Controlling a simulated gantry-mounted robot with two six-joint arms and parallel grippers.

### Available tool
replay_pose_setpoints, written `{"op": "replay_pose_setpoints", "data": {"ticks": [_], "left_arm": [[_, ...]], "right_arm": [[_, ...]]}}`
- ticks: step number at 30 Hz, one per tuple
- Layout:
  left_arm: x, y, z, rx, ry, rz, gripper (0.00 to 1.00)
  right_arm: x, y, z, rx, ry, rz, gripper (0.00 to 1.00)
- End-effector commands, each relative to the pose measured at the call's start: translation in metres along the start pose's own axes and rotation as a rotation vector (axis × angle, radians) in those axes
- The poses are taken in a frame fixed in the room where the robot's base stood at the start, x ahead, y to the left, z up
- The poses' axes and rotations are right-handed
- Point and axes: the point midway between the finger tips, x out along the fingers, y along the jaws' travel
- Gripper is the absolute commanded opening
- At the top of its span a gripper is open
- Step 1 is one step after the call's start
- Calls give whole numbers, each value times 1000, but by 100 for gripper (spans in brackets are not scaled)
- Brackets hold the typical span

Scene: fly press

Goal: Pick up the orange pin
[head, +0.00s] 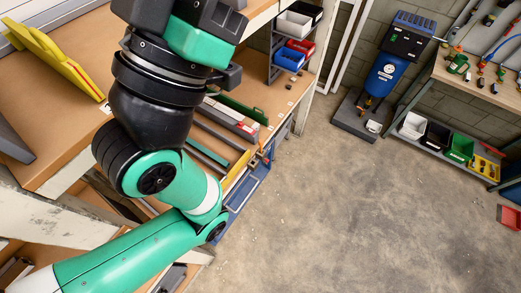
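I cannot make out the orange pin in the head view. My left arm comes in from the lower left, bends at a green elbow and rises to black wrist parts at the top edge. The black and green body at the end of my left gripper (196,30) is cut off by the top of the picture, over the workbench (75,150). Its fingertips do not show, so I cannot tell whether it is open or shut. My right gripper is not in view. My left arm hides a large part of the bench.
A yellow angled piece (55,60) lies on the bench at left. Shelf bins, including a blue bin (289,58), stand behind. A blue and black machine (388,70) stands by the wall. A side table (470,85) holds tools, with bins below. The concrete floor (340,210) is mostly clear.

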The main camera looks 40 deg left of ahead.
Motion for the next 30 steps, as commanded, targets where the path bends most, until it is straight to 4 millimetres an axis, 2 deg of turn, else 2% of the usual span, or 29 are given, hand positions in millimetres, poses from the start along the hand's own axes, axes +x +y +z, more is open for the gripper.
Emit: {"op": "replay_pose_setpoints", "data": {"ticks": [10,21,30], "left_arm": [[0,0,0,0,0,0,2],[0,0,0,0,0,0,68],[0,0,0,-9,0,0,69]], "right_arm": [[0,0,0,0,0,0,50],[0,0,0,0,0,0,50],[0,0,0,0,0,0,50]]}}
